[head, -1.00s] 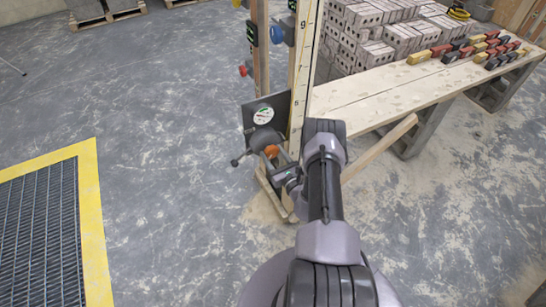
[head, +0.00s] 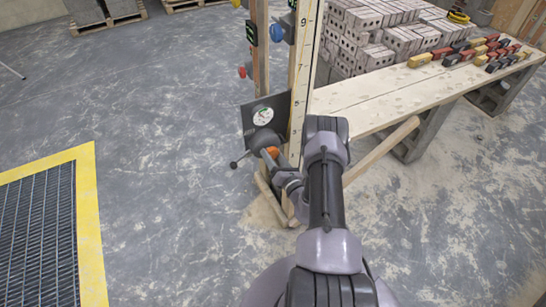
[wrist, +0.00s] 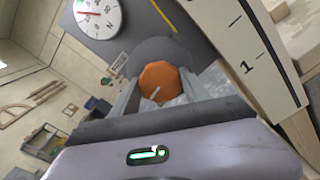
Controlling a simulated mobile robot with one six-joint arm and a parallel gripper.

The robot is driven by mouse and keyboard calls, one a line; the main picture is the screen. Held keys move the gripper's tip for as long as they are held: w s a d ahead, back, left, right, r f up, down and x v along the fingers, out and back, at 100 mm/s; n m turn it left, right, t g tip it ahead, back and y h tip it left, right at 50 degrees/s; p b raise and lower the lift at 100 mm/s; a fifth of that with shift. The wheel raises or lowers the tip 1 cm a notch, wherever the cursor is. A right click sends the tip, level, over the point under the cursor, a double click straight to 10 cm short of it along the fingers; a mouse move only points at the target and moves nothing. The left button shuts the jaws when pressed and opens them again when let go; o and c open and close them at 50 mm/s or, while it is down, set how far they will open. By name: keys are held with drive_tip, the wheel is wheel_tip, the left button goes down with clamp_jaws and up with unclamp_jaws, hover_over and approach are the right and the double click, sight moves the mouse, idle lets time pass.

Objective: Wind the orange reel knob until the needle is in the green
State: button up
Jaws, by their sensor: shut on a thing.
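The orange reel knob (wrist: 159,81) is an orange, many-sided knob with a pale mark on its face. It also shows in the head view (head: 272,152), low on the dark panel. My gripper (wrist: 158,92) is shut on the knob, with a finger on each side. The round white gauge (wrist: 98,17) is cut off at the top of the wrist view and shows small in the head view (head: 263,117). It has a green part and some red marking. I cannot tell clearly where its needle points.
A numbered wooden staff (head: 300,70) stands right beside the panel (wrist: 180,20). A plank bench (head: 390,90) with bricks and coloured blocks lies to the right. A yellow-edged floor grating (head: 45,230) is at left, with clear floor between.

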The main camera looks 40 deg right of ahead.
idle(0.4)
drive_tip(key=o, duration=1.4)
drive_tip(key=p+v, duration=0.4)
drive_tip(key=v, duration=1.3)
drive_tip(key=shift+s+a, duration=0.15)
drive_tip(key=shift+s, duration=0.05)
